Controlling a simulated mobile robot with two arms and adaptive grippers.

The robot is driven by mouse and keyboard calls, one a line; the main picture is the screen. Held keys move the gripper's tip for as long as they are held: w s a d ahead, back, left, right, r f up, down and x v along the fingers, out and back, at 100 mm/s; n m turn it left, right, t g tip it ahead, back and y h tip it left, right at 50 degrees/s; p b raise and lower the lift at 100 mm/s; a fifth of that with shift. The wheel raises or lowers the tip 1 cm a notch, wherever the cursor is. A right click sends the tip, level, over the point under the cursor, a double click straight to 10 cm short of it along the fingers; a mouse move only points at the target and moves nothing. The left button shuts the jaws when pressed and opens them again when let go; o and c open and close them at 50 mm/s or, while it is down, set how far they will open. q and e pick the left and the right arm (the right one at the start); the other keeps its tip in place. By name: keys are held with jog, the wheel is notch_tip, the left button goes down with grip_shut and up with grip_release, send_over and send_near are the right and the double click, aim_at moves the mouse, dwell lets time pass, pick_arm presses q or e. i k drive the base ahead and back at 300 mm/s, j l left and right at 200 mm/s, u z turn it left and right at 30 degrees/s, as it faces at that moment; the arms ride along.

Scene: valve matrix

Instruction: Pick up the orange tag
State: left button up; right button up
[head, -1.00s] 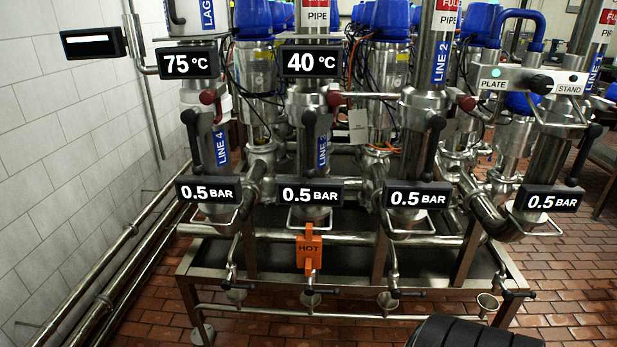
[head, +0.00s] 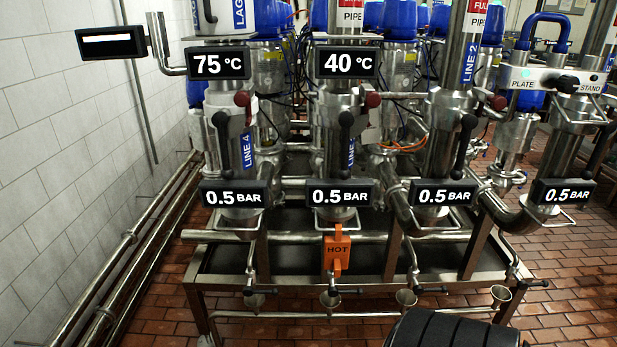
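Neither of my grippers shows in the head view.
A steel frame (head: 365,287) with a shallow dark basin stands under the valves. Handles and "0.5 BAR" displays (head: 340,195) stick out above the tag. A dark rounded object (head: 455,328) is at the bottom edge. Pipes (head: 130,255) run along the left wall. Brick floor is open at right.

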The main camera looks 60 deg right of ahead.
aim_at(337, 248)
jog(key=i+j+z, duration=0.1)
jog(key=z, duration=1.95)
